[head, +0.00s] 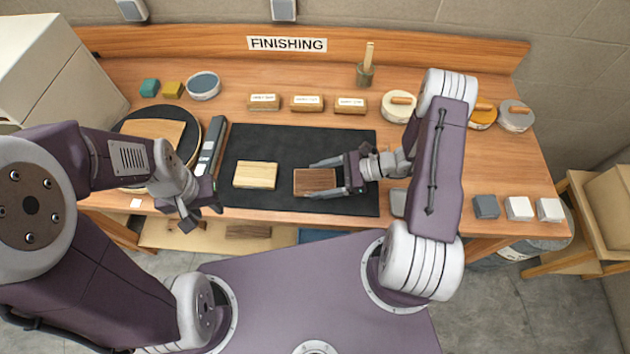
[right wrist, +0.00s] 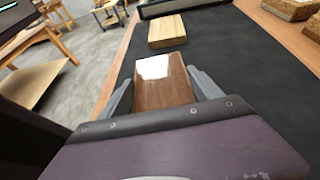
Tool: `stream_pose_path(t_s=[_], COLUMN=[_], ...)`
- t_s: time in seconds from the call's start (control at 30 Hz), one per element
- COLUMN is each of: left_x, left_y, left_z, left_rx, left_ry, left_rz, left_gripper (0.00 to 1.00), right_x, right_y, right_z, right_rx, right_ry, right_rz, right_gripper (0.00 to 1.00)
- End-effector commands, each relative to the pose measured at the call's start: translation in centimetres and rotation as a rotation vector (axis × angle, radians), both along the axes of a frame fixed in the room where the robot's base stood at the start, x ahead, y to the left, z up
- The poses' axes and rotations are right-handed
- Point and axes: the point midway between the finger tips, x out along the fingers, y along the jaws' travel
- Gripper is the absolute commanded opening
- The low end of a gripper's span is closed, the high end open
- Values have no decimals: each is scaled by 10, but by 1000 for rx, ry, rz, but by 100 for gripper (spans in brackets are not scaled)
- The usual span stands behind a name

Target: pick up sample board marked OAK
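A dark brown board (head: 314,181) and a pale wood board (head: 255,175) lie apart on the black mat (head: 300,143). I cannot read any OAK mark on either. My right gripper (head: 328,178) is open, with its fingers on either side of the dark board's right part. In the right wrist view the dark board (right wrist: 163,83) lies between the two fingers, with glare on its far end, and the pale board (right wrist: 167,31) lies beyond it. My left gripper (head: 205,218) is open and empty at the table's front edge, left of the mat.
Several labelled wood blocks (head: 307,103) stand behind the mat; their labels are too small to read. A round turntable with a wood board (head: 152,130) is at the left. Grey and white blocks (head: 519,208) sit at the front right. The mat's middle is clear.

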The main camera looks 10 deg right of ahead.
Motion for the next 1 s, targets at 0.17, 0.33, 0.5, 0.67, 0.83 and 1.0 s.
stream_pose_path(t_s=[0.17, 0.33, 0.5, 0.67, 0.83, 1.0], left_x=[0, 0, 0, 0, 0, 0], left_y=[0, 0, 0, 0, 0, 0], left_z=[0, 0, -1, -5, -9, -14], left_rx=[0, 0, 0, 0, 0, 0], left_ry=[0, 0, 0, 0, 0, 0], left_rz=[0, 0, 0, 0, 0, 0], left_gripper=[36, 36, 36, 36, 36, 36], right_x=[0, 0, 1, 1, -29, -67], right_y=[0, 0, 0, -1, 5, 11], right_z=[0, 0, 8, 32, 58, 81], right_rx=[0, 0, 0, -2, 1, 1], right_ry=[0, 0, -1, -4, 2, 1], right_rz=[0, 0, -1, 0, -3, -4], right_gripper=[28, 27, 27, 27, 27, 27])
